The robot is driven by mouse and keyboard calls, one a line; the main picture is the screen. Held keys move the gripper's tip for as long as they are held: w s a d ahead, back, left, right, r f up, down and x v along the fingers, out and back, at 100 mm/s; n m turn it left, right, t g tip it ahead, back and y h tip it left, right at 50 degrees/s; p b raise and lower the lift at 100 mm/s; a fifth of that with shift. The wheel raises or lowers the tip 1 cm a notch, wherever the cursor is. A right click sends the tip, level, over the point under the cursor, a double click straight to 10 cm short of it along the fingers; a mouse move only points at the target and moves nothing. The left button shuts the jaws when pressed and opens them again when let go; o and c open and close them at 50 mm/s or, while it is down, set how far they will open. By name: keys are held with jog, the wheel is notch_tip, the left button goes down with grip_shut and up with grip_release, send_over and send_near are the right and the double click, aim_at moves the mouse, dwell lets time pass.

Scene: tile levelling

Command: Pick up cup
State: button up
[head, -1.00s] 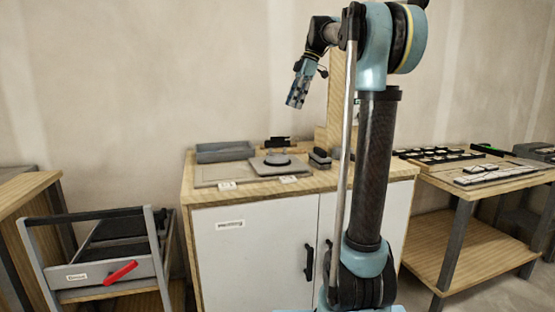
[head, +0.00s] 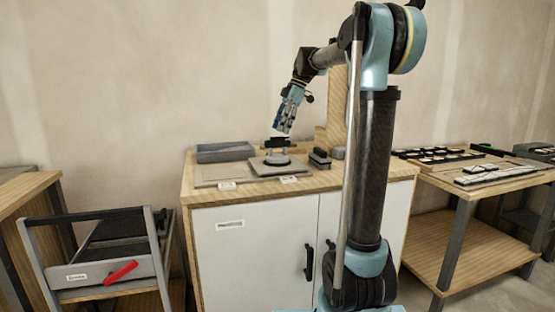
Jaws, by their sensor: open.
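My gripper (head: 282,128) hangs pointing down above the cabinet, fingers apart as far as this small view shows. Just below its fingertips is a small black-topped object (head: 278,142), possibly the cup, perhaps a suction cup with a handle. It stands behind or over a grey square plate (head: 258,171) that bears a low round disc (head: 277,160). I cannot tell whether my fingertips touch the black-topped object. No ordinary drinking cup is visible.
A grey tray (head: 225,152) and a flat board (head: 209,182) lie left on the white-doored cabinet (head: 262,240). A dark block (head: 320,158) stands at right.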

aim_at(278, 139)
jog(key=shift+s+d+x, duration=0.1)
jog(key=shift+x, duration=1.4)
jog(key=shift+s+d+x, duration=0.1)
jog(key=shift+s+x, duration=0.05)
jog(key=shift+x, duration=1.3)
grip_shut()
